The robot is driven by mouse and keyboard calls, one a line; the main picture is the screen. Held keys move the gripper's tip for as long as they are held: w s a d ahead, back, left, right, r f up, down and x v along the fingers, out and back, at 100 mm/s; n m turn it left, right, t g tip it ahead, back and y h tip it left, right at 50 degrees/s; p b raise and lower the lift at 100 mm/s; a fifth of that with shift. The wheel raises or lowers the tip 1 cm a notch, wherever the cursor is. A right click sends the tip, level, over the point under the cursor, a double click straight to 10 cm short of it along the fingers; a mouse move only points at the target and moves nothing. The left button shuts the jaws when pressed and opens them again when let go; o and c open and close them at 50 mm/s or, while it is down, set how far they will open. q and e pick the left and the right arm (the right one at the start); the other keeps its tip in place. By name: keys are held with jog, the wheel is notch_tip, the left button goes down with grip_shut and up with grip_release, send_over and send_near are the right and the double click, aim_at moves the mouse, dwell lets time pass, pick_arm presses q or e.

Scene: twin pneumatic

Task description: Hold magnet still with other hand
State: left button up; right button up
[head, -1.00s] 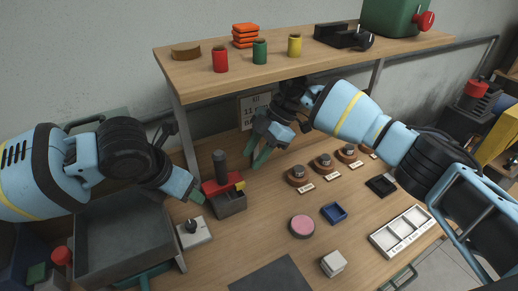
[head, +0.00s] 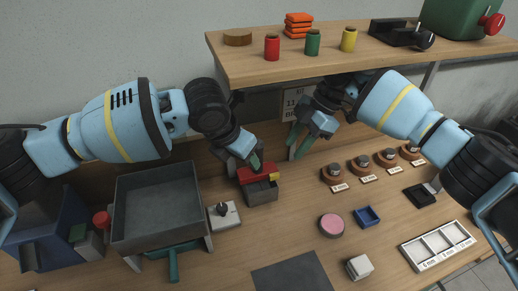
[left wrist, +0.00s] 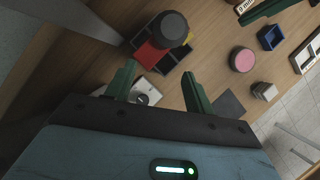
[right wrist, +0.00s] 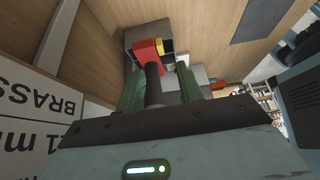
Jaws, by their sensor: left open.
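What I take to be the magnet is a red block (head: 258,173) with a black cylindrical handle; it sits on a small grey box (head: 262,192). In the head view my left gripper hides the handle. The left wrist view shows the handle's round top (left wrist: 170,28) and red base (left wrist: 149,55) just beyond the fingertips. My left gripper (head: 253,161) is open, close above the block. My right gripper (head: 298,149) is open, to the right of the block near the wall. In the right wrist view the handle (right wrist: 153,82) appears between its fingers; I cannot tell whether they touch it.
A shelf (head: 370,66) with coloured spools hangs above. A grey tray (head: 157,212) and a switch box (head: 224,215) stand left. A pink disc (head: 331,225), blue dish (head: 367,216) and white compartment tray (head: 438,246) lie right. A wall sign (head: 295,104) is behind my right gripper.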

pick_arm(q)
jog(key=w+d, duration=0.2)
jog(key=w, duration=0.1)
jog(key=shift+w+d, duration=0.25)
jog(key=shift+d, duration=0.1)
jog(key=shift+w+d+f, duration=0.15)
jog(key=shift+w+d, duration=0.05)
jog(key=shift+w, duration=0.05)
jog(key=shift+x, duration=1.35)
grip_shut()
pick_arm(e)
grip_shut()
dwell(0.5)
